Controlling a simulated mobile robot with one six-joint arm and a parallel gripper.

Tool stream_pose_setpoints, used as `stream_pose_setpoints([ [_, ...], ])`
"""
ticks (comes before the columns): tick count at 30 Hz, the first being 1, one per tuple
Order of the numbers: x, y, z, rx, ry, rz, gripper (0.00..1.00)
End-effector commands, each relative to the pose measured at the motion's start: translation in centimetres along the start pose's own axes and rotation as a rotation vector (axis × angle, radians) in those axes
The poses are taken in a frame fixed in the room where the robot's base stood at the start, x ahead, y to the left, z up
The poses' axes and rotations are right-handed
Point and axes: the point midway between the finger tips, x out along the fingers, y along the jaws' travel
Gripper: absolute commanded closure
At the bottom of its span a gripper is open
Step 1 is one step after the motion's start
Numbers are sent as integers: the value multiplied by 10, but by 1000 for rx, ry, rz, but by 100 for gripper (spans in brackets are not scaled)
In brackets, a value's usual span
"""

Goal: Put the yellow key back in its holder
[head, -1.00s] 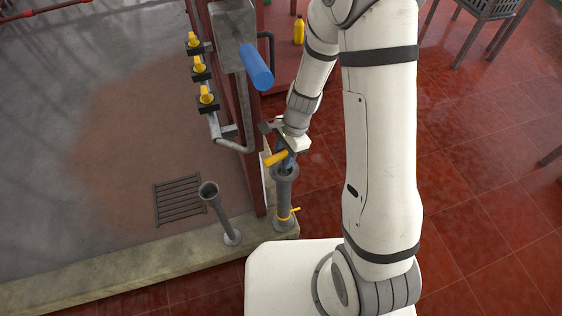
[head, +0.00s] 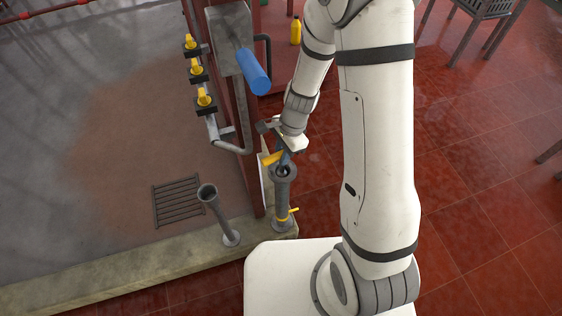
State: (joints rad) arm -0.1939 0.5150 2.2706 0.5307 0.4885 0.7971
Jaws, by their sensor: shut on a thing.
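My gripper (head: 284,154) is shut on the yellow key, whose yellow bar (head: 270,159) sticks out to the left of the fingers. The gripper and key are just above the open mouth of a grey upright post (head: 283,195), which looks like a holder. The key's lower part is small and partly hidden by the fingers, so I cannot tell whether it enters the mouth. A second grey tube (head: 218,215) with a flared, open top leans to the left of that post and is empty as far as I see.
A small yellow lever (head: 290,213) sits low on the upright post. A red column with a grey box (head: 229,38) and a blue cylinder (head: 254,71) stands behind. Several yellow-handled valves (head: 204,97) line its left side. Red tiled floor (head: 470,180) is open at right.

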Motion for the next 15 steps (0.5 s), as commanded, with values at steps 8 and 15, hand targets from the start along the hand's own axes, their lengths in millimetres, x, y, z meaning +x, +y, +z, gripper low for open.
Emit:
stream_pose_setpoints([
  [8, -12, -2, 3, -1, 2, -4, 100],
  [15, -20, -1, 5, -1, 1, -3, 100],
])
